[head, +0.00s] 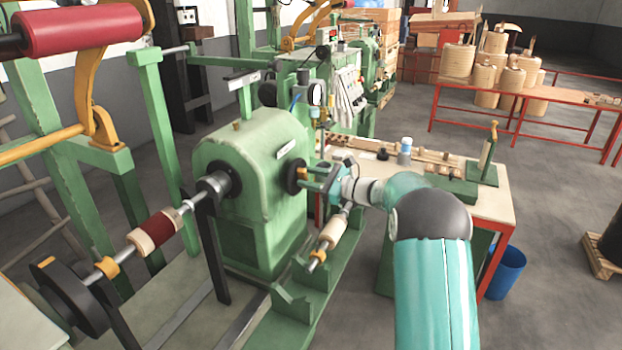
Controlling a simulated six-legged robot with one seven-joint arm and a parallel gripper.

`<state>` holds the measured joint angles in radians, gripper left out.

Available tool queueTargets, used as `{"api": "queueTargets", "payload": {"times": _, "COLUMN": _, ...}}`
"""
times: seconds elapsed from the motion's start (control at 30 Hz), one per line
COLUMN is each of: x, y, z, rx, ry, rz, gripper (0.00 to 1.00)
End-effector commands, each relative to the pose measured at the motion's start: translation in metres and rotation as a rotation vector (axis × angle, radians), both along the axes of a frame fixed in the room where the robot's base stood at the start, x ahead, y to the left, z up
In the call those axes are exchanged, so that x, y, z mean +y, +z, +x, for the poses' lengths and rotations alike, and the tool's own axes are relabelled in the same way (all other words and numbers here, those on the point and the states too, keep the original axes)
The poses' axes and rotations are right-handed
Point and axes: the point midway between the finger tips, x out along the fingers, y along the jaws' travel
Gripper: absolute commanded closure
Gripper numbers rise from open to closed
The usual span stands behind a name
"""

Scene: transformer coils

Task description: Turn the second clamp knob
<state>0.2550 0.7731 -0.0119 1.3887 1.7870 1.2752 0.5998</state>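My gripper (310,181) is at this plate, close to the orange part. The fingertips are too small and partly hidden to tell whether they touch it or are open. A shaft with a pale roll (333,232) hangs below my wrist and has an orange collar (318,256) at its lower end. Which part is the second clamp knob I cannot tell.
A left shaft carries a dark red and cream coil (155,231) and an orange collar (108,267). A worktable (490,205) with small wooden parts stands right of the machine, near a blue bin (506,272). Grey floor at the right is mostly clear.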

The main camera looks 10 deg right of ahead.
Motion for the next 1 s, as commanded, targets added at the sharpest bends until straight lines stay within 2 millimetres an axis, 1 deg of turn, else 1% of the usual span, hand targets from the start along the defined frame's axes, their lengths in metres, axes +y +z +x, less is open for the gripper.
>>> {"api": "queueTargets", "payload": {"times": 0.2, "x": -0.0003, "y": -0.0004, "z": 0.0005, "rx": 0.000, "ry": -0.001, "rz": 0.000, "gripper": 0.62}}
{"api": "queueTargets", "payload": {"times": 0.27, "x": -0.0003, "y": -0.0003, "z": 0.0004, "rx": 0.000, "ry": -0.001, "rz": 0.000, "gripper": 0.72}}
{"api": "queueTargets", "payload": {"times": 0.3, "x": -0.0003, "y": -0.0003, "z": 0.0004, "rx": 0.000, "ry": -0.001, "rz": 0.000, "gripper": 0.80}}
{"api": "queueTargets", "payload": {"times": 0.37, "x": -0.0003, "y": -0.0004, "z": 0.0003, "rx": 0.000, "ry": -0.001, "rz": 0.000, "gripper": 0.91}}
{"api": "queueTargets", "payload": {"times": 0.4, "x": -0.0003, "y": -0.0004, "z": 0.0003, "rx": 0.000, "ry": -0.001, "rz": 0.000, "gripper": 0.99}}
{"api": "queueTargets", "payload": {"times": 0.77, "x": 0.0000, "y": -0.0007, "z": -0.0001, "rx": -0.023, "ry": 0.000, "rz": -0.016, "gripper": 1.00}}
{"api": "queueTargets", "payload": {"times": 1.0, "x": 0.0000, "y": -0.0014, "z": -0.0011, "rx": -0.112, "ry": -0.001, "rz": -0.082, "gripper": 1.00}}
